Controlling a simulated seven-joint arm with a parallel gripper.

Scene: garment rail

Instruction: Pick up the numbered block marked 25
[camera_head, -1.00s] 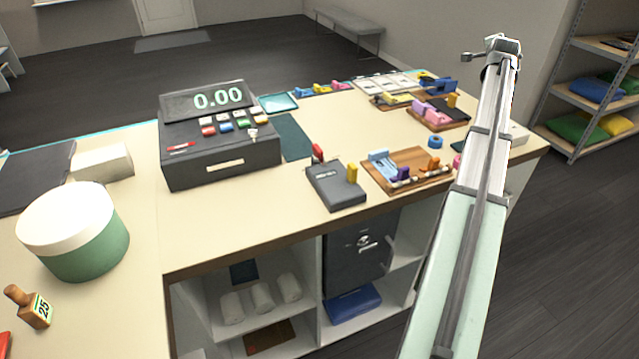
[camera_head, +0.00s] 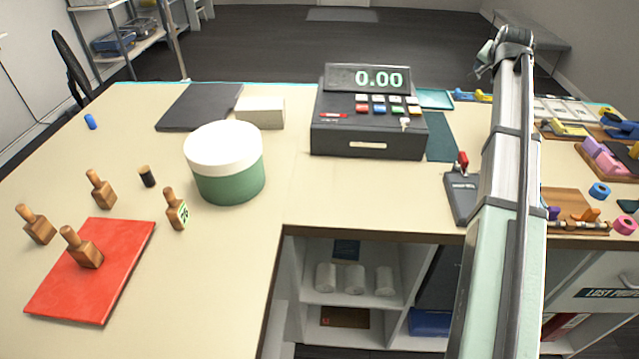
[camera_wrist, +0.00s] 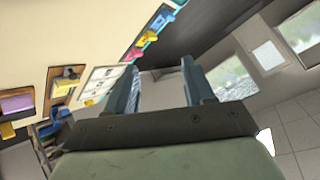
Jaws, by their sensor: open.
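The block marked 25 (camera_head: 176,211) is a small wooden stamp-like block with an upright handle and a pale green-edged number label on its side. It stands on the counter in the head view, right of the red mat and left of the green tub. My gripper (camera_wrist: 160,80) shows in the wrist view with two blue-grey fingers apart and nothing between them. In the head view my arm rises at the right, over the far side of the counter, well away from the block. The block is not in the wrist view.
Similar wooden blocks stand near it: one on the red mat (camera_head: 115,243), others at left (camera_head: 36,226) and behind (camera_head: 101,190). Counter (camera_head: 215,270) in front is clear.

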